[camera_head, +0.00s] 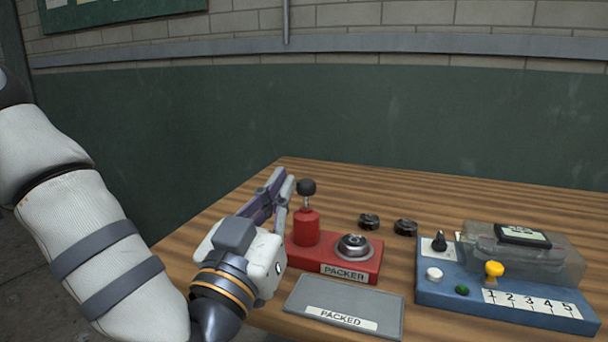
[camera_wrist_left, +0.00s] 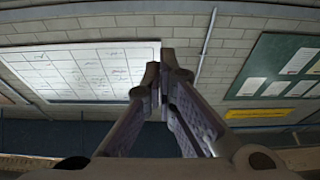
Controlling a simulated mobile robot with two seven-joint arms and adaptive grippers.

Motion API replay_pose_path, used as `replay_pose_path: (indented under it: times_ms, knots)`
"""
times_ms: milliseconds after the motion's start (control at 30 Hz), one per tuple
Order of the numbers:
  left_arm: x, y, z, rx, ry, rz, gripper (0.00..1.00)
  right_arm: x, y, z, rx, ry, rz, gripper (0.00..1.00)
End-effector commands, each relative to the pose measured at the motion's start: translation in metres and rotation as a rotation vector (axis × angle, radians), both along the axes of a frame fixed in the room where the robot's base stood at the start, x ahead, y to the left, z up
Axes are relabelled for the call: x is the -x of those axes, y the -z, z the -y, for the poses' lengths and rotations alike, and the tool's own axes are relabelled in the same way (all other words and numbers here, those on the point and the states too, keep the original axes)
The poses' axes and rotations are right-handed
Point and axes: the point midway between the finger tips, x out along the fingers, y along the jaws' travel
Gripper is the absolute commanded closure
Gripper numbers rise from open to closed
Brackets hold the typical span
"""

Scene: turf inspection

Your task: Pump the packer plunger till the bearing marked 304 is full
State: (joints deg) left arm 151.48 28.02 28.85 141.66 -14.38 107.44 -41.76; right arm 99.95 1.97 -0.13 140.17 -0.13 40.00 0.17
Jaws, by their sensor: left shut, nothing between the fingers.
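The red packer (camera_head: 334,262) stands on the wooden table, with a label reading PACKER on its front. Its plunger (camera_head: 306,188) has a black knob on a thin rod above a red cylinder. A bearing (camera_head: 353,243) sits on the round seat at the packer's right; I cannot read a number on it. Two dark bearings (camera_head: 369,221) (camera_head: 405,227) lie on the table behind. My left gripper (camera_head: 282,178) is shut and empty, just left of the plunger knob. In the left wrist view its fingers (camera_wrist_left: 166,62) meet at the tips. My right gripper is not in view.
A grey tray (camera_head: 384,303) labelled PACKED lies empty in front of the packer. A blue tester (camera_head: 448,292) with knobs, a yellow plunger, a clear cover and numbers 1 to 5 stands at right.

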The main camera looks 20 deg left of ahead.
Motion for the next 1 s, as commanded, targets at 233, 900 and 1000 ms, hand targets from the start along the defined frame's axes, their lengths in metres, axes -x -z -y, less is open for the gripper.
replay_pose_path:
  times_ms: [233,900,1000]
  knots:
    - [-0.047,-0.019,0.000,0.002,-0.003,0.005,1.00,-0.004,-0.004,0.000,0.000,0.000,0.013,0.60]
    - [-0.087,0.009,0.003,0.001,0.000,0.001,1.00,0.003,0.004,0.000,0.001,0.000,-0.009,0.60]
    - [-0.087,0.009,0.003,0.001,0.000,0.001,1.00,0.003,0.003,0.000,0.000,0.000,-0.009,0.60]
